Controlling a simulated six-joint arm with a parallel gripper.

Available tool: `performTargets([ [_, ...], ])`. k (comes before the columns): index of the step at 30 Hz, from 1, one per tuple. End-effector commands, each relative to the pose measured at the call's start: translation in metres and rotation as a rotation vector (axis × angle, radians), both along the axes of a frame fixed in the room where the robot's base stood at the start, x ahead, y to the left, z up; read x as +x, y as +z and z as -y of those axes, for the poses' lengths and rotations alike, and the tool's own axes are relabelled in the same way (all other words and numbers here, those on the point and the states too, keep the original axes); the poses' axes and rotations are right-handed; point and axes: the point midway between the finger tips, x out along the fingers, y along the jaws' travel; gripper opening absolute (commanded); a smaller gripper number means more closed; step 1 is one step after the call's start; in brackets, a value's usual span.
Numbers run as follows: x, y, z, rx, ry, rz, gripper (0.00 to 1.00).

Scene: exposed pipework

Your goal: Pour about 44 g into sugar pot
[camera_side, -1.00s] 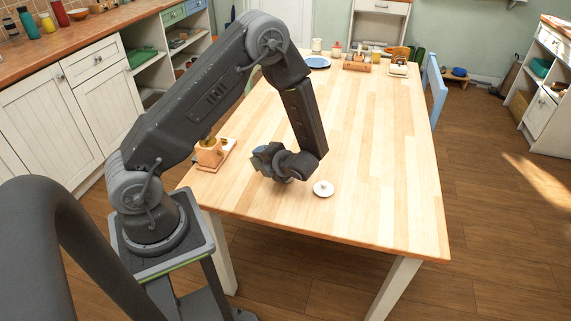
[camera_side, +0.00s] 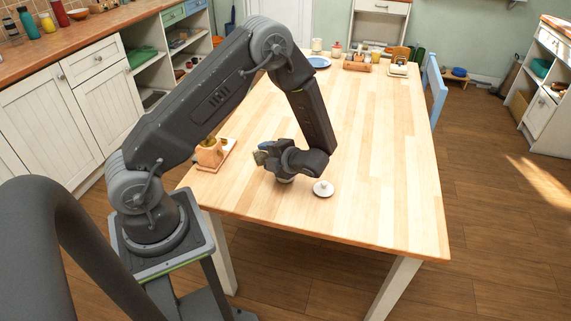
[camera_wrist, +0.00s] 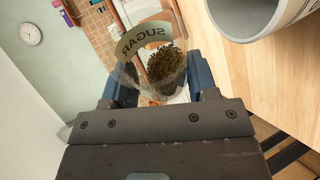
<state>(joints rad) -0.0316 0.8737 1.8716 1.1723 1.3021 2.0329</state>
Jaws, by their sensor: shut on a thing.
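My gripper (camera_wrist: 158,88) is shut on a clear jar (camera_wrist: 128,72) with dark green-brown granules (camera_wrist: 166,68) inside and a label reading SUGAR. The jar is tilted, with the room's tilt in the wrist view strong. An open white pot (camera_wrist: 240,12) stands on the table at the upper right of that view; its inside looks empty where visible. In the side view my gripper (camera_side: 262,157) is low over the near part of the table. I cannot see any granules falling.
A white lid with a knob (camera_side: 323,189) lies on the table (camera_side: 370,210) just right of my wrist. A blue plate (camera_side: 318,62) and several small items are at the far end. The table's middle is clear.

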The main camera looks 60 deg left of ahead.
Motion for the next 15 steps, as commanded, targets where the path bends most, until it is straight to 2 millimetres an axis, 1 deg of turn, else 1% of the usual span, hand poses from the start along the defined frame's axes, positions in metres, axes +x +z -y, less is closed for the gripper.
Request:
performTargets([
  [15,0.0013,0.0022,0.0002,0.005,0.0,-0.045,0.25],
])
